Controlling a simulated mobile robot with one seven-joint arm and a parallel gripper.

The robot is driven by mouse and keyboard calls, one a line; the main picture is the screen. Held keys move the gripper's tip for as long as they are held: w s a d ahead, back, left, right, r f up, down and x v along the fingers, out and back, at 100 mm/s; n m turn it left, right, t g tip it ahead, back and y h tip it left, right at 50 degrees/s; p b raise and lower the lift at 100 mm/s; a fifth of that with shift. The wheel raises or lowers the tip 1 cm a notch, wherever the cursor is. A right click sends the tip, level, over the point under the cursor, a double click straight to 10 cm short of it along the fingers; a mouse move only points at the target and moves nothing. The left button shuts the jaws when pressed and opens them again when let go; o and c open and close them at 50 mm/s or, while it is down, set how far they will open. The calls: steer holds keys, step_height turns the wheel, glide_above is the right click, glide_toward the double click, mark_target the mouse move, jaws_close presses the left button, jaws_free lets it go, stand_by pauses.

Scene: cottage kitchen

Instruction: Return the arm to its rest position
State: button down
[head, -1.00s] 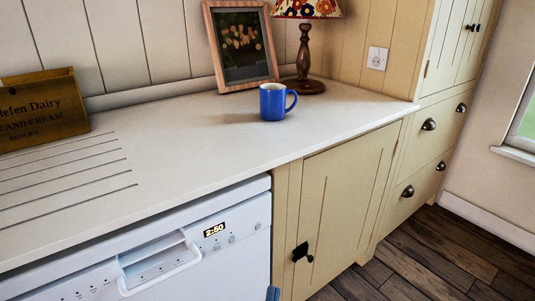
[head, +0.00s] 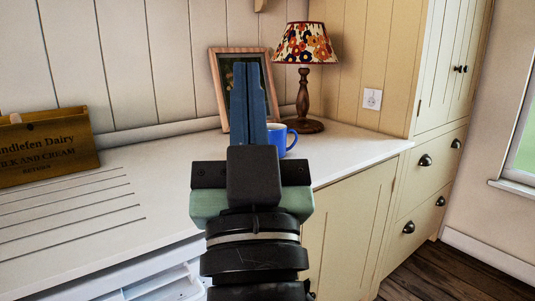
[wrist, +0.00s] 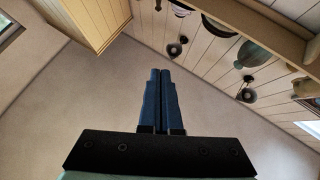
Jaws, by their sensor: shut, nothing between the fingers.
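My gripper (head: 246,72) is raised in the middle of the head view, its blue fingers pointing up and shut together with nothing between them. It also shows in the wrist view (wrist: 161,75), fingers closed side by side against a plain pale ceiling. In the head view the gripper hides part of the blue mug (head: 278,139) and of the framed picture (head: 217,88) behind it. The mug stands upright on the white counter (head: 350,145), apart from the fingers as far as I can tell.
A lamp with a floral shade (head: 305,45) stands at the counter's back. A wooden dairy box (head: 45,158) is at the left. A tall cream cupboard (head: 435,125) rises at the right.

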steer(key=s+d+r+m+t+h+p, duration=0.1)
steer(key=s+d+r+h, duration=0.15)
steer(key=s+r, duration=0.5)
step_height(320, 180, up, 26)
steer(key=w+p, duration=0.1)
steer(key=p, duration=2.6)
steer(key=shift+a+r, duration=0.2)
steer(key=shift+a, duration=0.15)
